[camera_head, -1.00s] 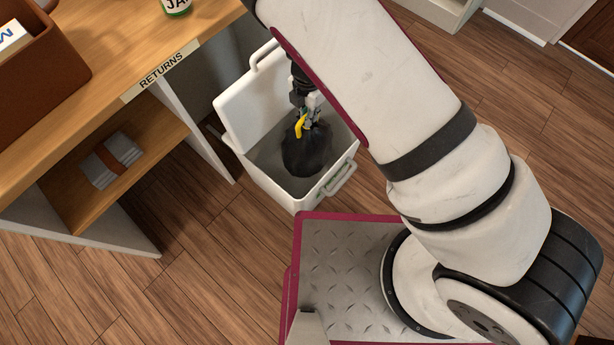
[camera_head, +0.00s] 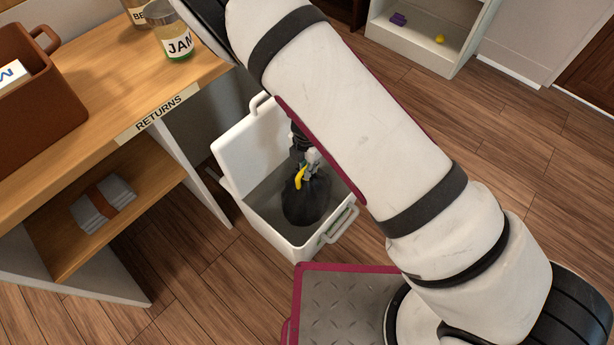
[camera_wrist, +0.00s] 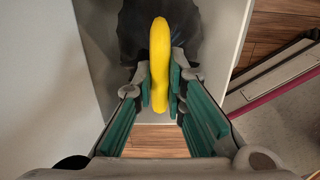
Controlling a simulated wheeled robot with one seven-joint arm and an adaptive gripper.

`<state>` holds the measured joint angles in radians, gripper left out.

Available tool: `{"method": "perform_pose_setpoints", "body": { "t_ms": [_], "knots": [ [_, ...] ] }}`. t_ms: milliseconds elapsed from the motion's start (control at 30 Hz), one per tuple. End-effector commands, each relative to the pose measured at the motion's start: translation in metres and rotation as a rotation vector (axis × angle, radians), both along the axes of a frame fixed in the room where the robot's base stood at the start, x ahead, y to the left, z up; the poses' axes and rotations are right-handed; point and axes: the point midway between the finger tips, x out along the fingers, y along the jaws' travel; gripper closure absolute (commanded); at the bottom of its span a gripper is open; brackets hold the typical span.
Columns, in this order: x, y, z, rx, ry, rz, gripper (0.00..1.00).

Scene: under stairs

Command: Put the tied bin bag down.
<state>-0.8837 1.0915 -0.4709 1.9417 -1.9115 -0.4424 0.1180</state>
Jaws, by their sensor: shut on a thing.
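The tied bin bag (camera_head: 306,203) is black with a yellow tie (camera_head: 299,178). It is inside the open white bin (camera_head: 262,226), low between its walls. My gripper (camera_head: 308,168) points down into the bin and is shut on the yellow tie at the top of the bag. In the wrist view the yellow tie (camera_wrist: 160,62) stands between the green-padded fingers of my gripper (camera_wrist: 160,95), with the black bag (camera_wrist: 130,25) beyond. I cannot tell whether the bag touches the bin floor.
The bin's lid (camera_head: 245,146) stands open on the left side. A wooden counter marked RETURNS (camera_head: 160,112) is to the left, holding a jam jar (camera_head: 177,38) and a brown box (camera_head: 45,110). A low white shelf (camera_head: 420,40) stands at the back. Wooden floor is clear to the right.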

Motion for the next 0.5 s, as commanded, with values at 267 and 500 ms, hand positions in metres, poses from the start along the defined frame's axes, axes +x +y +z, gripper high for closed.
{"method": "perform_pose_setpoints", "body": {
  "t_ms": [267, 500],
  "knots": [
    [0.001, -0.001, -0.062, -0.001, -0.001, -0.002, 1.00],
    [0.001, -0.001, -0.109, -0.001, -0.001, -0.002, 1.00]
  ]
}}
